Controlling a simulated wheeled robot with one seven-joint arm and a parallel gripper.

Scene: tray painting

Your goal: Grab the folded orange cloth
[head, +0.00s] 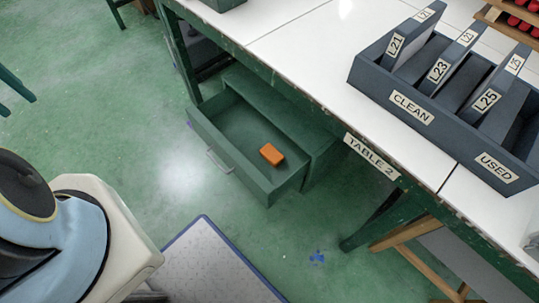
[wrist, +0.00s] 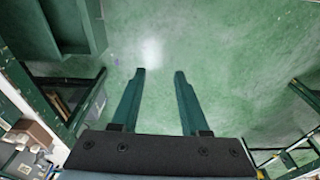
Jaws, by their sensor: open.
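The folded orange cloth (head: 271,154) lies as a small block inside an open green drawer (head: 210,136) under the table in the head view. The drawer is pulled out, and its bottom around the cloth is bare. In the wrist view my gripper (wrist: 159,73) is open, with its two green fingers apart and only floor between them. The cloth is not visible in the wrist view.
The white table (head: 310,50) labelled TABLE 2 stands above the drawer. A dark rack (head: 365,75) with CLEAN and USED labels stands on it. A blue-edged pale mat (head: 208,262) lies on the floor. Open green floor (head: 120,110) lies left of the drawer.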

